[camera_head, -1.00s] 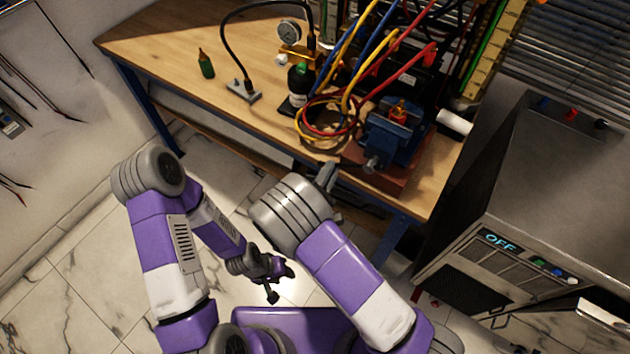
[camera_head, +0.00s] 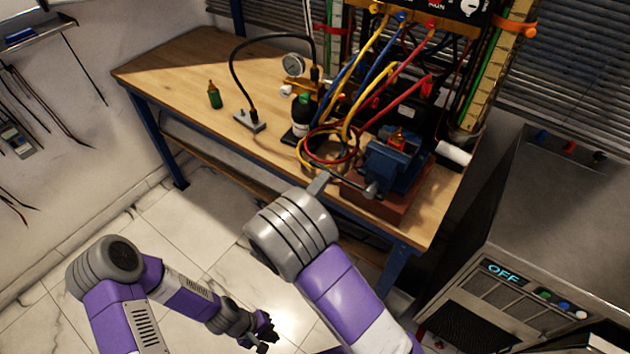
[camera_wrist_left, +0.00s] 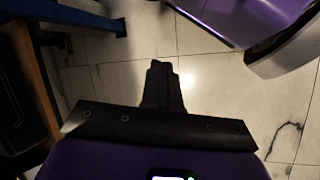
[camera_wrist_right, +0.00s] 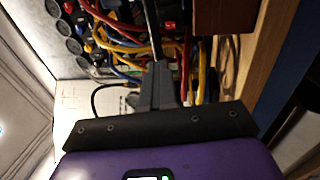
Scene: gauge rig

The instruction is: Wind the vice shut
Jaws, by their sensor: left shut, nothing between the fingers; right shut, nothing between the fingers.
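The blue vice (camera_head: 408,172) stands on a red-brown block (camera_head: 375,203) at the front right of the bench. A small orange piece (camera_head: 397,141) shows at its jaws; the jaw gap is too small to judge. The vice's grey screw end (camera_head: 371,188) faces the front, and a thin dark bar runs left from it. My right gripper (camera_head: 319,183) is shut and empty by this bar's left end; contact cannot be told. In the right wrist view, a dark bar (camera_wrist_right: 151,30) passes just beyond the shut fingers. My left gripper (camera_head: 264,341) is shut and empty, low over the floor.
The wooden bench (camera_head: 180,75) carries a green bottle (camera_head: 214,96), a pressure gauge (camera_head: 293,65), a black bottle (camera_head: 301,115) and coiled coloured hoses (camera_head: 330,148) close left of the vice. A grey cabinet reading OFF (camera_head: 503,272) stands at right.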

